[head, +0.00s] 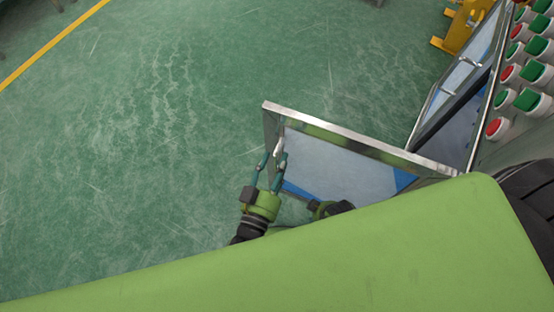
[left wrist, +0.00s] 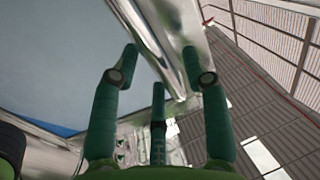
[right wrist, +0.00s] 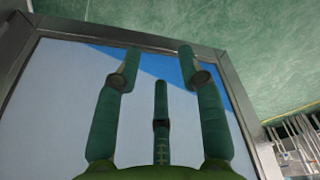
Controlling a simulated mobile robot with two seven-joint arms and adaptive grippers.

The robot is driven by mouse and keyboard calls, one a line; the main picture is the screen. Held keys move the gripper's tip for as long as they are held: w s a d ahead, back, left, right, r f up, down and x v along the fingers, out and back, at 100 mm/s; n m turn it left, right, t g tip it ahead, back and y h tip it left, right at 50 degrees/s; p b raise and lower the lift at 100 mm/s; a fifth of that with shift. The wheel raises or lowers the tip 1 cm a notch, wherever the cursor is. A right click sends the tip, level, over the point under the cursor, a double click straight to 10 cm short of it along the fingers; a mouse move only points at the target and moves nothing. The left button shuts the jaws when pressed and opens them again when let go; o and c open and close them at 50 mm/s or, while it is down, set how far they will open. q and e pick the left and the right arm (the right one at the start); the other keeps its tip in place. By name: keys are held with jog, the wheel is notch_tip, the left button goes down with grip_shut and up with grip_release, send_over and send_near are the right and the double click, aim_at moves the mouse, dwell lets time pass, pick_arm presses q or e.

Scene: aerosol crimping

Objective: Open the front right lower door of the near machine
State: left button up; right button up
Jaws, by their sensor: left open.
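A metal-framed door (head: 345,138) with a clear panel stands swung out from the machine (head: 535,125) at the right in the head view. A pale handle (head: 279,147) is near its free end. My left gripper (head: 271,162) is at that end by the handle, its fingers apart. In the left wrist view the open fingers (left wrist: 160,62) point along the shiny door frame (left wrist: 180,70); I cannot tell whether they touch it. My right gripper (head: 325,208) is partly hidden by my green body. In the right wrist view its fingers (right wrist: 158,65) are spread before the door's panel (right wrist: 75,90), holding nothing.
A second framed door or window (head: 460,75) with a handle juts from the machine behind. Red and green buttons (head: 528,72) line the machine's top. A yellow object (head: 466,25) stands at the back right. The green floor (head: 140,140) at the left is clear.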

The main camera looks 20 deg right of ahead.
pick_arm(q)
jog(key=v, duration=1.1)
jog(key=shift+s+a, duration=0.1)
